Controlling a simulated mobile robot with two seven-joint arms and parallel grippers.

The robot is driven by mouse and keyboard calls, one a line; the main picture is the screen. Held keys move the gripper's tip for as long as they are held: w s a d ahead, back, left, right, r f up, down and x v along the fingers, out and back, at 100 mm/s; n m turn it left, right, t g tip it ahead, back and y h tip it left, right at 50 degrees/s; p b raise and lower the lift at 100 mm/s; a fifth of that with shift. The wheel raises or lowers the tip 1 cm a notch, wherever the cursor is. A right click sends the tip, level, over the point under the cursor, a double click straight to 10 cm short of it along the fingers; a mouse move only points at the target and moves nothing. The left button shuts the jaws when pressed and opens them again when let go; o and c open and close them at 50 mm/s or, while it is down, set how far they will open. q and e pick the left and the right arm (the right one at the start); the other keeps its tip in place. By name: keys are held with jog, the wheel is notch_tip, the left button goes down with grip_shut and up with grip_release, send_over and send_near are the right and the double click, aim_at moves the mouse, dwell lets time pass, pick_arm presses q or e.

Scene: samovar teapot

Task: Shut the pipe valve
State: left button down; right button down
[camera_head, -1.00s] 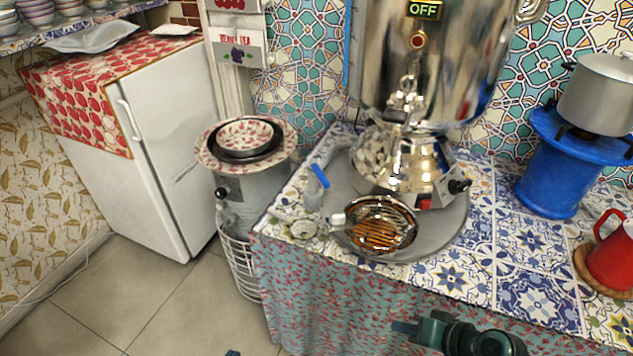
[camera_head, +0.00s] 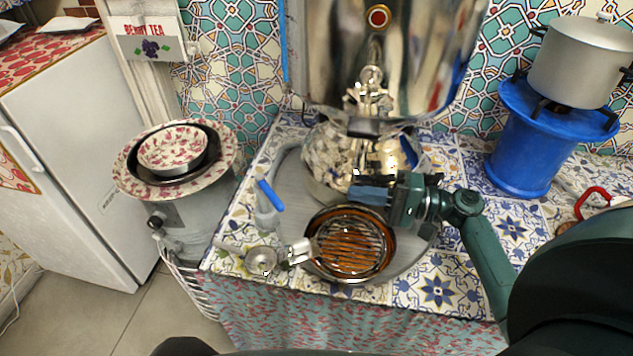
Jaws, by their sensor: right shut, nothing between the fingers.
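The pipe valve shows as a blue lever handle (camera_head: 270,195) on a grey pipe (camera_head: 268,217), left of the samovar's base on the tiled counter. The handle slants from upper left to lower right. My right gripper (camera_head: 358,196) comes in from the right, over the tray in front of the samovar. Its fingers are shut with nothing between them and point left toward the valve. A clear gap remains between the fingertips and the blue handle. My left gripper is not in view.
The steel samovar (camera_head: 395,50) stands behind the gripper. A round strainer bowl (camera_head: 347,245) with a handle lies just below the fingers. A blue stand (camera_head: 530,145) with a pot (camera_head: 578,62) is at right. Patterned bowls (camera_head: 173,150) stand left of the counter.

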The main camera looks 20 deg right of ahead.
aim_at(276, 195)
jog(key=shift+w+a+r+p, duration=0.15)
jog(key=shift+w+a, duration=0.1)
jog(key=shift+a, duration=0.35)
jog(key=shift+w+a+r+p, duration=0.15)
jog(key=shift+w+a, duration=0.1)
jog(key=shift+a, duration=0.35)
jog(key=x, duration=0.3)
jog(key=s+p+x, duration=0.1)
jog(key=x, duration=0.1)
jog(key=a+p+x, duration=0.1)
jog(key=x, duration=0.2)
jog(key=shift+s+a+f, duration=0.1)
jog(key=shift+a+f, duration=0.05)
jog(key=shift+a, duration=0.1)
jog(key=shift+s+a+f+p, duration=0.15)
jog(key=shift+a+p, duration=0.25)
jog(key=shift+a, duration=0.2)
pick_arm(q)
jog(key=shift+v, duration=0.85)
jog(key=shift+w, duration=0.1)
